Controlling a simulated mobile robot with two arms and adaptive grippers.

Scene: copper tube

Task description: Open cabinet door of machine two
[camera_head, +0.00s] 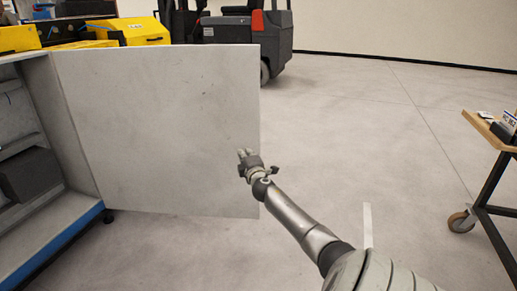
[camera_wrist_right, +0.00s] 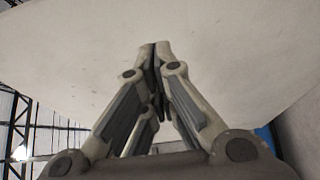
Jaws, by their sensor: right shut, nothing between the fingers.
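The cabinet door (camera_head: 155,125) is a large pale grey panel standing wide open, swung out to the right of the cabinet (camera_head: 85,190) at the left. The cabinet's inside shows, with shelves and a dark box. My right gripper (camera_head: 242,154) is in front of the door's face near its free right edge. In the right wrist view the fingers (camera_wrist_right: 155,46) are together with nothing between them, and the door (camera_wrist_right: 225,45) fills the space ahead. I cannot tell whether the fingertips touch it. My left gripper is not in view.
A forklift (camera_head: 240,35) stands behind the door. Yellow cases (camera_head: 140,30) lie at the back left. A wheeled cart (camera_head: 490,130) with a wooden top is at the right. The grey floor (camera_head: 370,120) between door and cart is clear.

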